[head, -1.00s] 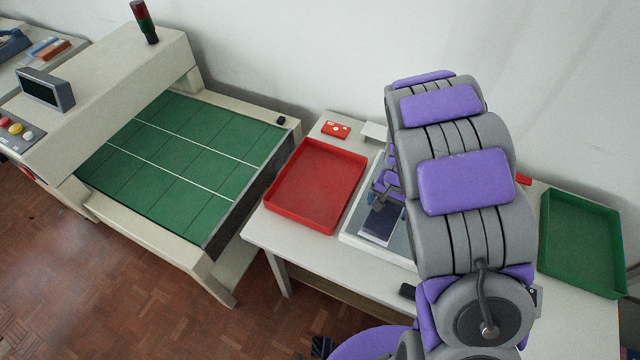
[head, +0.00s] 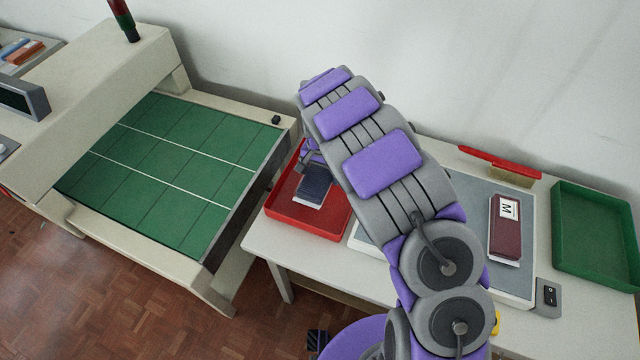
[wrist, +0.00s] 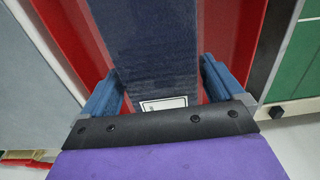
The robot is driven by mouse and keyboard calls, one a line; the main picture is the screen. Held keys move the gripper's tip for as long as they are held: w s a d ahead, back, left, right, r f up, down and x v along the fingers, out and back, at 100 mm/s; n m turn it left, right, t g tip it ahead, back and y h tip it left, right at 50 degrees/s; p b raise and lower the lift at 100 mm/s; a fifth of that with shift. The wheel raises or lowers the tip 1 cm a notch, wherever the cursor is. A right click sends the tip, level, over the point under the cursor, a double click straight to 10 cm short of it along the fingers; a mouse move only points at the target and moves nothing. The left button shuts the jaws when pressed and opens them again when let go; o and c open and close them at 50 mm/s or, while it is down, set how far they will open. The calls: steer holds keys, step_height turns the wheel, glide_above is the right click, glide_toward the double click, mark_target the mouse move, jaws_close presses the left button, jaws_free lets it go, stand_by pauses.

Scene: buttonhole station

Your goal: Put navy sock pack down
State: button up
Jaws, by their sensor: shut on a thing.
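The navy sock pack (head: 314,188) is over the red tray (head: 280,207) in the head view. My gripper (head: 312,158) is at its far end, with my arm covering part of the tray. In the wrist view the navy pack (wrist: 158,55) lies between the two blue fingers of my gripper (wrist: 160,90), its white label at the near end. Red tray walls (wrist: 75,35) show on both sides of it. I cannot tell whether the pack touches the tray floor.
A maroon pack marked M (head: 506,228) lies on the grey pad (head: 480,200) to the right. A green tray (head: 598,235) stands at the far right, with a red-handled brush (head: 500,160) behind the pad. The green-topped conveyor (head: 180,165) stands left of the table.

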mark_target(319, 178)
steer(key=f, duration=0.3)
steer(key=shift+a, duration=0.3)
steer(key=f, duration=0.1)
steer(key=f+b, duration=0.1)
steer(key=shift+d+f, duration=0.3)
steer(key=shift+f, duration=0.1)
steer(key=shift+r, duration=0.1)
steer(key=o, duration=0.8)
steer(key=shift+a, duration=0.15)
step_height(319, 178, up, 12)
steer(key=shift+r+p, duration=0.1)
steer(key=shift+p, duration=1.05)
